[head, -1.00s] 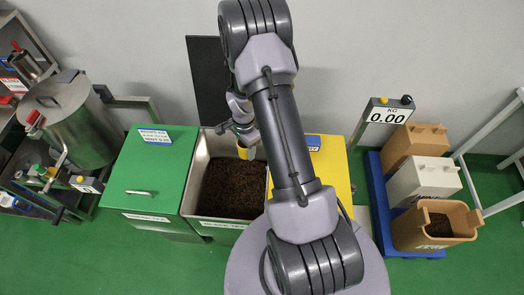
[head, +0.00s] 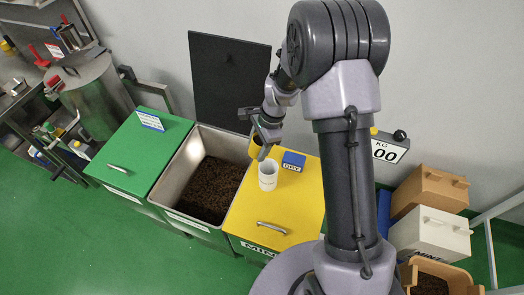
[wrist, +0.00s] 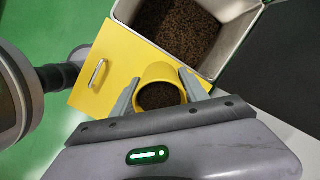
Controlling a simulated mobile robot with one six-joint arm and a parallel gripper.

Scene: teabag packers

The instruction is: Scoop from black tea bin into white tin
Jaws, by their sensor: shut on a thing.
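My gripper (head: 264,138) is shut on a yellow scoop (head: 255,149). In the wrist view the scoop (wrist: 157,73) is between my fingers, with dark tea inside. The white tin (head: 268,174) stands upright on the yellow lid (head: 290,210), and its inside looks pale from the head. The scoop is just behind and left of the tin in the head view; I cannot tell whether they touch. The tin does not show in the wrist view. The black tea bin (head: 171,185) is an open steel bin with dark leaves, left of the yellow lid.
A blue box marked DRY (head: 293,161) sits right of the tin. A green-lidded bin (head: 128,158) is at the left, and a raised black lid (head: 227,80) stands behind the open bin.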

